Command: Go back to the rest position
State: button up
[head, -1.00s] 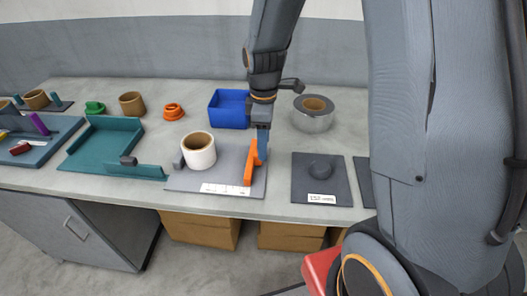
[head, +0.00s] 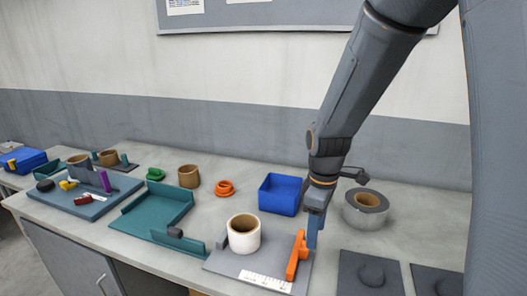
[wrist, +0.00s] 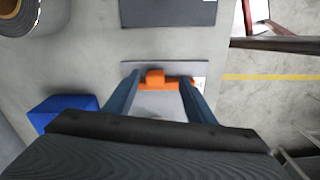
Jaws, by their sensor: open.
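My gripper (head: 313,228) is open in the head view, just behind and above the orange upright piece (head: 297,256) on the grey plate with the ruler strip. In the wrist view my gripper's two blue-grey fingers (wrist: 160,97) are spread apart. The orange piece (wrist: 163,82) lies across the gap between them, beyond or level with the tips; contact cannot be told. A white roll (head: 244,233) stands on the same grey plate (head: 225,263), left of the orange piece.
A blue bin (head: 281,194) and a silver tape roll (head: 366,209) stand close behind my gripper. A teal tray (head: 160,210), an orange ring (head: 225,188) and a brown roll (head: 189,176) are to the left. A dark plate with a round boss (head: 371,274) lies to the right.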

jog(key=s+d+m+t, duration=0.1)
jog(key=s+d+m, duration=0.1)
jog(key=s+m, duration=0.8)
jog(key=shift+r+m, duration=0.35)
jog(key=shift+m, duration=0.45)
